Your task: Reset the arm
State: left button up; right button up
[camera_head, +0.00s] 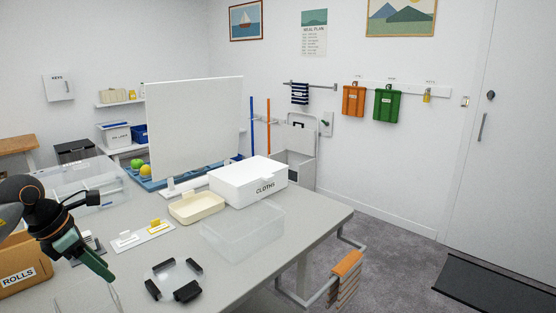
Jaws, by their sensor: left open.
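My left gripper (97,232) comes in from the left, above the left part of the grey table (318,222). Its two fingers are spread apart, with nothing visible between them. The dark arm behind it reaches the left picture edge. A cardboard box marked ROLLS (22,282) is just below and left of the gripper, partly hidden by my arm. My right gripper does not show in the head view.
A white CLOTHS box (240,183), a cream tray (196,208) and a clear bin (240,232) stand on the table. A low holder with black corners (187,291) lies in front. A white upright panel (197,125) stands behind.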

pick_arm(q)
jog(key=s+d+f+n+t+h+p, duration=0.1)
jog(key=s+d+f+n+t+h, duration=0.15)
jog(key=d+n+h, duration=0.75)
jog(key=s+d+f+t+h+p, duration=0.1)
jog(key=d+f+t+h+p, duration=0.15)
jog(key=d, duration=1.65)
jog(key=s+a+f+n+t+y, duration=0.2)
jog(key=f+n+y, duration=0.15)
jog(key=n, duration=0.45)
jog(key=s+a+f+n+t+y+p, duration=0.1)
jog(key=s+a+f+n+t+y, duration=0.15)
jog(key=f+n, duration=0.4)
jog(key=s+a+f+n+t+y, duration=0.15)
jog(key=n+y, duration=0.25)
jog(key=n, duration=0.5)
jog(key=s+f+n+g+y+p, duration=0.1)
jog(key=s+f+n+g+y, duration=0.2)
jog(key=s+f+n+g, duration=0.2)
jog(key=s+a+f+n, duration=0.1)
jog(key=s+f+n, duration=0.2)
jog(key=s+f, duration=0.4)
jog(key=shift+s, duration=1.35)
jog(key=shift+n, duration=0.25)
